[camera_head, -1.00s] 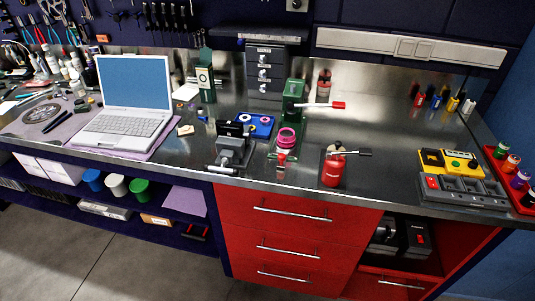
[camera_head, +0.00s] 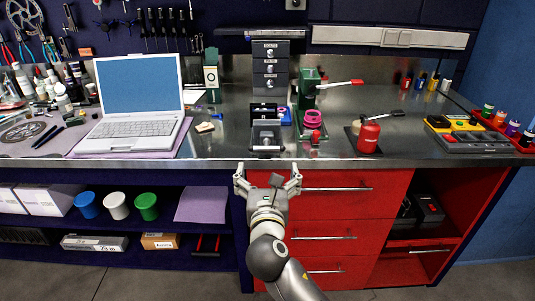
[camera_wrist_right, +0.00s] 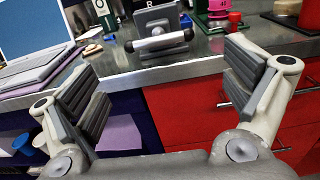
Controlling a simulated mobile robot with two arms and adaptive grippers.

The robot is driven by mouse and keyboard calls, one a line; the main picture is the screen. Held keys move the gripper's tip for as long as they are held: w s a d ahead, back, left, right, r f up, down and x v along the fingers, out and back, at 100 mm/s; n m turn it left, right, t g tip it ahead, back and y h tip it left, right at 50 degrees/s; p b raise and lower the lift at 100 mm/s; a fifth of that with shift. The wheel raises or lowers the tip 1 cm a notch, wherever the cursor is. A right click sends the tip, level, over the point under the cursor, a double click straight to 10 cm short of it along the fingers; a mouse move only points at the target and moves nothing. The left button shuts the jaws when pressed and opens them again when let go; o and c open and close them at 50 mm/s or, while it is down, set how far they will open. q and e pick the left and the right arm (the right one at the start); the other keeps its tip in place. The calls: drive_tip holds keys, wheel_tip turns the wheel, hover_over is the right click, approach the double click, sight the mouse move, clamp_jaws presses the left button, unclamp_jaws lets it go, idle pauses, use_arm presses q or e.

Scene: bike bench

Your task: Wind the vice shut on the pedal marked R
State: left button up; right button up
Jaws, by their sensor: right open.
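The grey vice (camera_head: 266,138) stands at the bench's front edge, in the middle of the head view. In the wrist view the vice (camera_wrist_right: 157,20) is at the top, with its light handle bar (camera_wrist_right: 160,41) lying crosswise on the near side. My right gripper (camera_head: 268,179) is open and empty, in front of the bench edge and short of the vice. My left gripper is out of view.
A green press (camera_head: 309,95) with a red-tipped lever and a pink ring stands right of the vice. A red bottle (camera_head: 369,136) stands further right. A laptop (camera_head: 138,100) is on the left. Red drawers (camera_head: 345,205) with bar handles lie below the bench edge.

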sight(267, 149)
drive_tip(key=w, duration=1)
drive_tip(key=shift+w+a+r, duration=0.15)
drive_tip(key=shift+w, duration=0.15)
drive_tip(key=shift+c, duration=0.3)
drive_tip(key=c, duration=1)
